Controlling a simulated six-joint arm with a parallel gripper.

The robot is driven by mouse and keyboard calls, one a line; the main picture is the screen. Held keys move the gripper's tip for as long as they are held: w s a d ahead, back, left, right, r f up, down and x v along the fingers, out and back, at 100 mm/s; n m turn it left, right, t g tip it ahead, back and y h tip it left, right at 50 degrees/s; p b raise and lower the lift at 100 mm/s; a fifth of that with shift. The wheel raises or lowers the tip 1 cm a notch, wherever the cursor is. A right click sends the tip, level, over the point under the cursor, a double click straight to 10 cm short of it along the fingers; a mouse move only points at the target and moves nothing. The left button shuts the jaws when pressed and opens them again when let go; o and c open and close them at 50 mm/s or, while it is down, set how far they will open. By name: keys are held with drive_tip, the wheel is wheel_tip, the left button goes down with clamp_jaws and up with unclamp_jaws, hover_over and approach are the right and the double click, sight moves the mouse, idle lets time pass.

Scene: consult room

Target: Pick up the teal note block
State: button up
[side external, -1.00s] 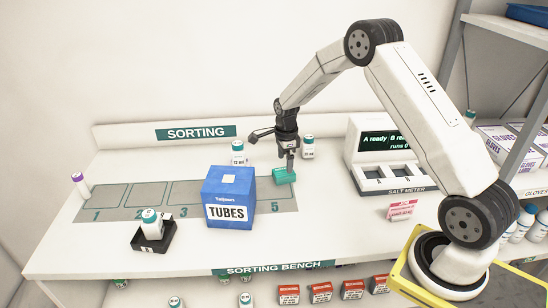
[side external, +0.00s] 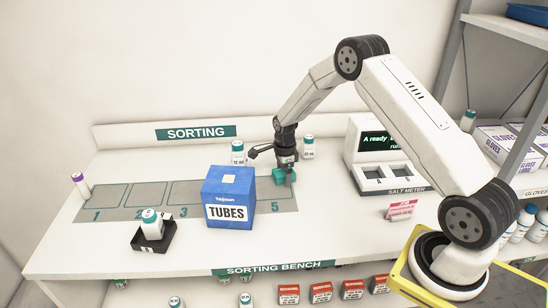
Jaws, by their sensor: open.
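The teal note block (side external: 279,177) lies on the grey numbered strip near the number 5, just right of the blue TUBES box. My gripper (side external: 285,178) is pointing down right at the block, with a finger in front of its right part. The jaws are open. The far finger is hidden, so I cannot tell whether the block sits fully between the fingers.
The blue TUBES box (side external: 228,197) stands close to the left. Two teal-capped bottles stand behind, one left (side external: 238,153) and one right (side external: 308,147). A black holder (side external: 153,237) carries another bottle.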

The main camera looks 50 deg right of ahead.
sight(284, 172)
drive_tip(key=c, duration=1.2)
drive_tip(key=shift+r, duration=0.2)
drive_tip(key=shift+r, duration=1.5)
drive_tip(key=s+a+r, duration=0.1)
drive_tip(key=s+r, duration=0.2)
drive_tip(key=s, duration=0.1)
drive_tip(key=s+a+r, duration=0.1)
drive_tip(key=s+r, duration=0.2)
drive_tip(key=s, duration=0.2)
drive_tip(key=s+a+r, duration=0.1)
drive_tip(key=s+r, duration=0.2)
drive_tip(key=s, duration=0.1)
drive_tip(key=shift+s+a+r, duration=0.3)
drive_tip(key=shift+a, duration=0.05)
